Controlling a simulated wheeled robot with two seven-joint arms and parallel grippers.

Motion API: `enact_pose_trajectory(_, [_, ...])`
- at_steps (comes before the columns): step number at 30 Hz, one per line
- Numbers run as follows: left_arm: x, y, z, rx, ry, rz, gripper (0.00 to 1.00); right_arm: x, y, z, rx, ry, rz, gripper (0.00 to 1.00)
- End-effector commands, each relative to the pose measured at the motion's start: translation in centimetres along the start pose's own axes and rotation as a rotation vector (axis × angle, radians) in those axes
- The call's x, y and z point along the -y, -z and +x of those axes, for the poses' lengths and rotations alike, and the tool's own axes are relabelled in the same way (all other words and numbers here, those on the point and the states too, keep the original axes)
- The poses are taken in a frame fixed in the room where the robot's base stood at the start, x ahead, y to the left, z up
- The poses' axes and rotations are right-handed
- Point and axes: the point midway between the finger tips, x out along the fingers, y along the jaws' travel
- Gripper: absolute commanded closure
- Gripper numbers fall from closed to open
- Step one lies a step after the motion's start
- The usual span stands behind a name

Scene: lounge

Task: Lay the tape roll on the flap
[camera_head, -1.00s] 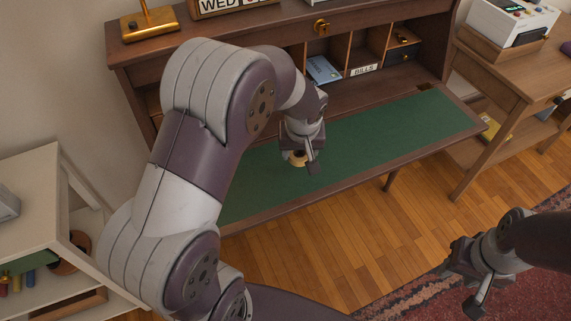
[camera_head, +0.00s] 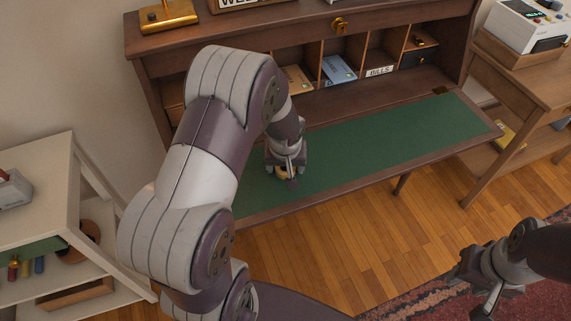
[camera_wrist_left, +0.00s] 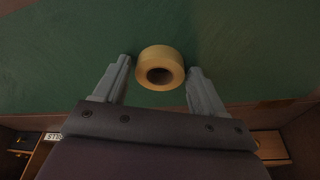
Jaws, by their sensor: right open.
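The desk's fold-down flap (camera_head: 390,139) is lowered, with a green top and a wooden rim; its green surface fills much of the left wrist view (camera_wrist_left: 60,55). The yellowish tape roll (camera_wrist_left: 160,67) lies flat on the green, its hole facing up. In the head view the tape roll (camera_head: 282,173) is mostly hidden by my left gripper (camera_head: 287,176), which is low over the left part of the flap. In the wrist view the left fingers (camera_wrist_left: 158,68) stand on both sides of the roll with small gaps, open. My right gripper (camera_head: 474,297) is open and empty over the floor.
A white shelf (camera_head: 62,190) stands at left and a wooden side table (camera_head: 525,85) at right. The flap's middle and right are clear.

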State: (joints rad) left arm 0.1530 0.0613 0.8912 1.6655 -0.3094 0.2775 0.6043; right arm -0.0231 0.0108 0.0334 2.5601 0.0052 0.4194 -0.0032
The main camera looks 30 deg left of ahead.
Motion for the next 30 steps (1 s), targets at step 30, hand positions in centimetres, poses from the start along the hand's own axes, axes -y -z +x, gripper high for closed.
enact_pose_trajectory(30, [-0.5, -1.8, -13.0, 0.03, -0.015, 0.079, 0.19, 0.0, 0.3, -2.3, 0.0, 0.0, 0.0, 0.57])
